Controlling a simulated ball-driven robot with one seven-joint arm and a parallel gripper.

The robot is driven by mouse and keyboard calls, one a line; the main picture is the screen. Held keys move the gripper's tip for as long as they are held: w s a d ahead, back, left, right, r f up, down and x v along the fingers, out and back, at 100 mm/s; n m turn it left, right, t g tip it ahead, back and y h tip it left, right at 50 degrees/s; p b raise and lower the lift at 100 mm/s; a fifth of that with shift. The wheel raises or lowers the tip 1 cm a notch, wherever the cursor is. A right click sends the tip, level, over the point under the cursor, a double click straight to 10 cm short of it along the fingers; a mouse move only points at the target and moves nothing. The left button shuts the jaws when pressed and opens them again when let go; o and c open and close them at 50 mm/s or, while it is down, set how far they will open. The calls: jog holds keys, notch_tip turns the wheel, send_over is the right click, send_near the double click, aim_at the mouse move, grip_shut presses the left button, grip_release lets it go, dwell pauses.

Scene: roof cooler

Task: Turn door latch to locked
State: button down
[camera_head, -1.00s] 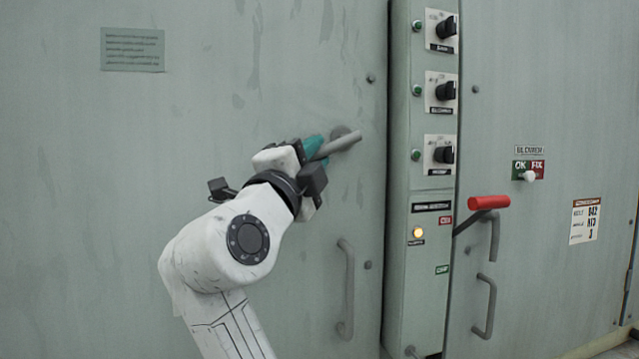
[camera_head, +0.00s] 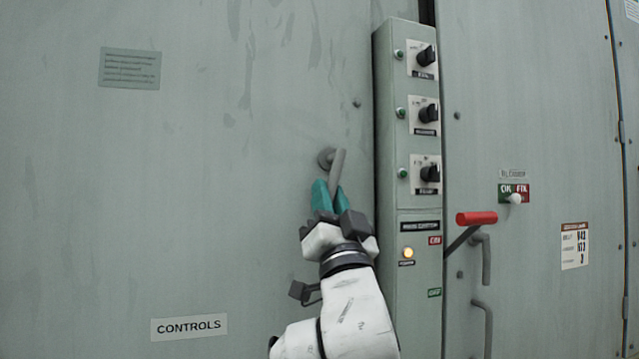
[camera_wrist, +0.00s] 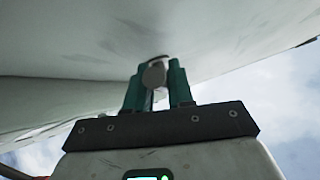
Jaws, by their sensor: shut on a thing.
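The door latch (camera_head: 337,166) is a grey bar on a round pivot on the pale green door (camera_head: 240,200). In the head view the bar points nearly straight down, tilted slightly, with its lower end between the teal fingers. My gripper (camera_head: 328,190) reaches up from below and is shut on that lower end. In the wrist view the latch's round end (camera_wrist: 154,75) sits between the two teal fingers of my gripper (camera_wrist: 154,85). The fingers hide part of the bar.
A control column (camera_head: 408,285) with black knobs and an orange lamp stands just right of the latch. A red-handled lever (camera_head: 476,218) sticks out farther right. A CONTROLS label (camera_head: 189,327) is at lower left.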

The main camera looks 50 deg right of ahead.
jog(key=shift+s+d+n+t+y+p, duration=0.2)
jog(key=shift+n+t+y+p, duration=0.4)
jog(key=shift+n+y, duration=0.45)
jog(key=shift+s+d+n+t+y+p, duration=0.1)
jog(key=shift+d+n+t+y+p, duration=0.15)
jog(key=shift+n+t+y+p, duration=0.7)
jog(key=shift+s+d+n+t+y+p, duration=0.15)
jog(key=shift+n+y+p, duration=0.25)
jog(key=shift+n+y, duration=0.7)
jog(key=shift+f+n, duration=0.1)
jog(key=shift+n, duration=0.4)
jog(key=c, duration=1.1)
grip_release()
jog(key=b+v, duration=0.2)
jog(key=v, duration=0.8)
jog(key=shift+f, duration=0.45)
jog(key=shift+s, duration=0.1)
